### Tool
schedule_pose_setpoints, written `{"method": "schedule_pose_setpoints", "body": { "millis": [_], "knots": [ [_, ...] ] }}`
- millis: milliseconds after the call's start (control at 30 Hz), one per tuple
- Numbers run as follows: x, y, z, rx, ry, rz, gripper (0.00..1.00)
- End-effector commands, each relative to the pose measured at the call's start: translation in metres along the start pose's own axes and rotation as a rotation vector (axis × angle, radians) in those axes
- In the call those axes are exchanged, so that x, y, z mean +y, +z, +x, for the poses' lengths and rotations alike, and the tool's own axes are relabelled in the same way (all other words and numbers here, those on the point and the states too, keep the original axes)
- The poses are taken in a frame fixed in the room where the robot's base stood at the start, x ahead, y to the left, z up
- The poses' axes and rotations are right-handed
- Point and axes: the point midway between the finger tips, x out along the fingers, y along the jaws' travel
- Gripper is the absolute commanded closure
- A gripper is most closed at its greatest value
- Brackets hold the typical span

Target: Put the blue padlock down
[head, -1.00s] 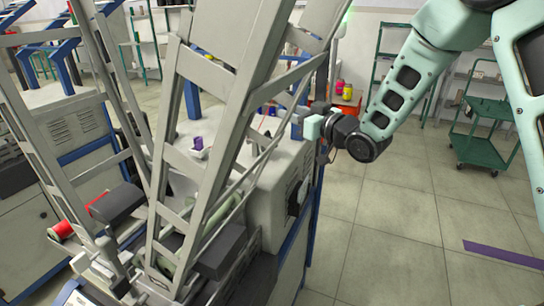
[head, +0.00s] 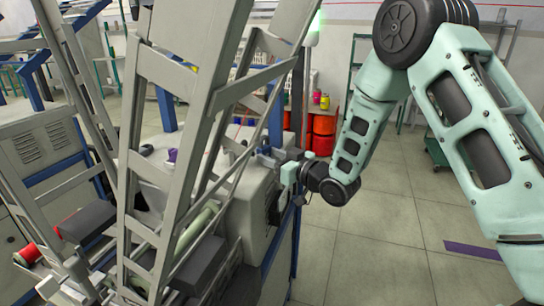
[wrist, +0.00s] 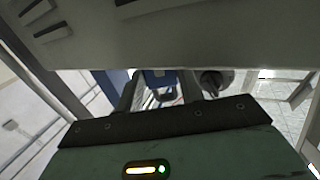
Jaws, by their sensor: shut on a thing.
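My gripper (wrist: 160,92) is shut on the blue padlock (wrist: 158,79), which shows small between the two dark fingers in the wrist view. Part of the padlock is hidden by the fingers and the gripper body. In the head view my gripper (head: 268,157) is at the right end of the grey winding machine (head: 250,188), near its top edge. The padlock is too small and too covered to make out clearly there. I cannot tell whether it touches the machine.
Slanted grey frame arms (head: 150,150) stand tall in front of the machine top. A small purple thing (head: 172,155) is on the machine. Red drums (head: 322,130) stand behind. A purple floor strip (head: 475,250) lies on the open tiled floor at right.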

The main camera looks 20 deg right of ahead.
Motion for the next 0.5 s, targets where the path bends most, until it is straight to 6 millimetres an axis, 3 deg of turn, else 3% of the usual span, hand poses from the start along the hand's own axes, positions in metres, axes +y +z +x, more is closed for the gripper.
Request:
{"method": "schedule_pose_setpoints", "body": {
  "millis": [333,367,400,433,500],
  "knots": [
    [0.0003,0.004,0.0002,0.001,0.0,-0.001,0.9],
    [0.0004,0.0039,0.0001,0.001,0.0,-0.001,0.6],
    [0.0003,0.0028,0.0001,0.001,0.0,-0.001,0.49],
    [0.0003,0.0027,0.0001,0.0,0.0,-0.001,0.41],
    [0.0003,0.0027,0.0001,0.0,0.0,-0.001,0.41]
  ]
}}
